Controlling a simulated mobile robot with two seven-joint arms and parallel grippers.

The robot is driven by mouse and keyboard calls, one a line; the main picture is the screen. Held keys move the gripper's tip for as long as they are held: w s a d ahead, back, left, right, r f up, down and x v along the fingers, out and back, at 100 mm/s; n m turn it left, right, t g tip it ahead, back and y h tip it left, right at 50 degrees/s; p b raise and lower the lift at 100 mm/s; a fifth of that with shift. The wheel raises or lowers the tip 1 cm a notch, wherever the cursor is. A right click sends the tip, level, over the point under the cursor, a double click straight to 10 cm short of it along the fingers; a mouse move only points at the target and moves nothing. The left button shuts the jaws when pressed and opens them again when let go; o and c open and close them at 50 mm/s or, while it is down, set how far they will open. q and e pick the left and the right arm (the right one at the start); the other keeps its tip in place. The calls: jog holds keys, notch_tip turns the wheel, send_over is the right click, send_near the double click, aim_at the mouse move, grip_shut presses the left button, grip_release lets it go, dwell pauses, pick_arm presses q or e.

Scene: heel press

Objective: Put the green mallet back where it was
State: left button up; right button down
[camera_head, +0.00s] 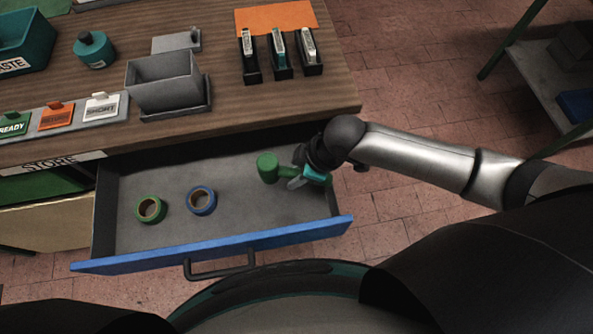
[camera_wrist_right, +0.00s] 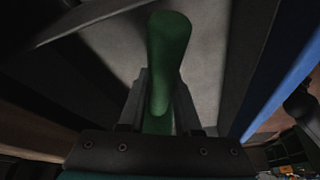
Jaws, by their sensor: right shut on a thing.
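The green mallet (camera_head: 268,168) is at the right end of the open drawer (camera_head: 230,245). My right gripper (camera_head: 299,180) is shut on the mallet, and the green head points left over the drawer floor. In the right wrist view the mallet (camera_wrist_right: 170,60) stands out between the two fingers of my right gripper (camera_wrist_right: 160,108), with grey drawer floor behind it. I cannot tell whether the mallet touches the floor. My left gripper is not in view.
A green tape roll (camera_head: 150,210) and a blue tape roll (camera_head: 201,201) lie in the drawer. The wooden bench top (camera_head: 330,95) overhangs its back. It carries a grey bin (camera_head: 165,82), a teal bottle (camera_head: 94,50) and several stamps. The drawer floor between the rolls and mallet is clear.

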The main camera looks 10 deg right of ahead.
jog(key=c, duration=0.6)
grip_release()
jog(key=shift+f, duration=0.1)
jog(key=p+v, duration=0.3)
jog(key=v, duration=1)
jog(key=shift+a, duration=0.15)
